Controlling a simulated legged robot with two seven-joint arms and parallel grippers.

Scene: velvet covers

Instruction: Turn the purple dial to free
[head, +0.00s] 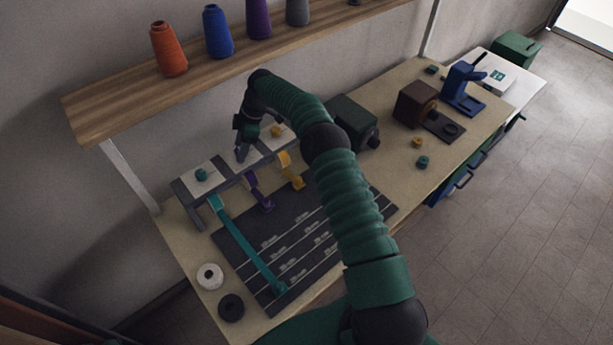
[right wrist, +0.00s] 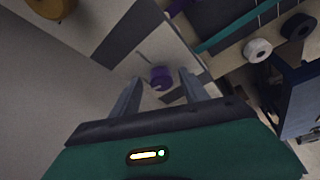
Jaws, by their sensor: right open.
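The purple dial (right wrist: 161,77) is a small round knob on a pale panel in the right wrist view. My right gripper (right wrist: 160,88) is open, with its fingertips on either side of the dial in the picture. I cannot tell whether they touch it. In the head view my right gripper (head: 242,154) is over the middle of the raised dial rack (head: 230,184), and the purple dial is hidden there. A teal dial (head: 201,175) sits to its left and a yellow dial (head: 277,131) to its right. No labels are readable on the panel. My left gripper is out of view.
Teal (head: 243,240), purple (head: 256,192) and yellow (head: 291,174) strips run from the rack toward a dark marked mat (head: 250,250). A white roll (head: 210,276) and a black roll (head: 231,307) lie at front left. A shelf (head: 120,100) with spools overhangs behind.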

